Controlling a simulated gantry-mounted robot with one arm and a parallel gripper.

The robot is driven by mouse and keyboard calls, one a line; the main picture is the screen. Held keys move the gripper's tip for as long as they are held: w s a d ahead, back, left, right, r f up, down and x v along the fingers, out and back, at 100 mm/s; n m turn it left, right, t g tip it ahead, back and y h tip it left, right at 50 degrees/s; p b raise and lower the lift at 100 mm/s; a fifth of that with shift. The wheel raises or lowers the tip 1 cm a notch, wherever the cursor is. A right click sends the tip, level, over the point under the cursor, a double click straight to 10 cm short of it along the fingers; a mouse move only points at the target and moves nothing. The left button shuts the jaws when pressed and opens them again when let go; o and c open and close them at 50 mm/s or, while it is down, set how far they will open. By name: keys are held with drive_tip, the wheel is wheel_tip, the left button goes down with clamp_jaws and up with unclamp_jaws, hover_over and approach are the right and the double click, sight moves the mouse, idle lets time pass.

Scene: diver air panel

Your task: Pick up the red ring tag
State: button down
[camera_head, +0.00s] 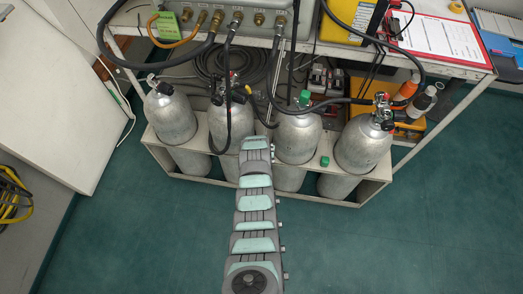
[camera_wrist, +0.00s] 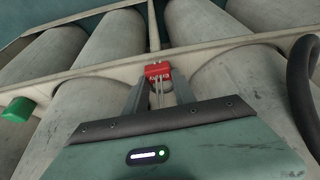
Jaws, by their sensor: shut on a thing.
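The red ring tag (camera_wrist: 158,70) shows in the wrist view as a small red piece with pale lettering, between the tips of my gripper (camera_wrist: 159,80). My gripper is shut on it, close to the cream rack rail (camera_wrist: 210,57) between the grey cylinders. I cannot tell whether the tag touches the rail. In the head view my arm reaches in to the rack from the front, and the gripper tips and the tag are hidden there.
Several grey cylinders (camera_head: 172,112) stand in a cream rack (camera_head: 364,190). Black hoses (camera_head: 228,100) loop above them. A green cap (camera_head: 324,161) sits on the rack and also shows in the wrist view (camera_wrist: 18,110). The green floor (camera_head: 430,215) in front is clear.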

wheel_tip(320, 180, up, 20)
drive_tip(key=p, duration=0.6)
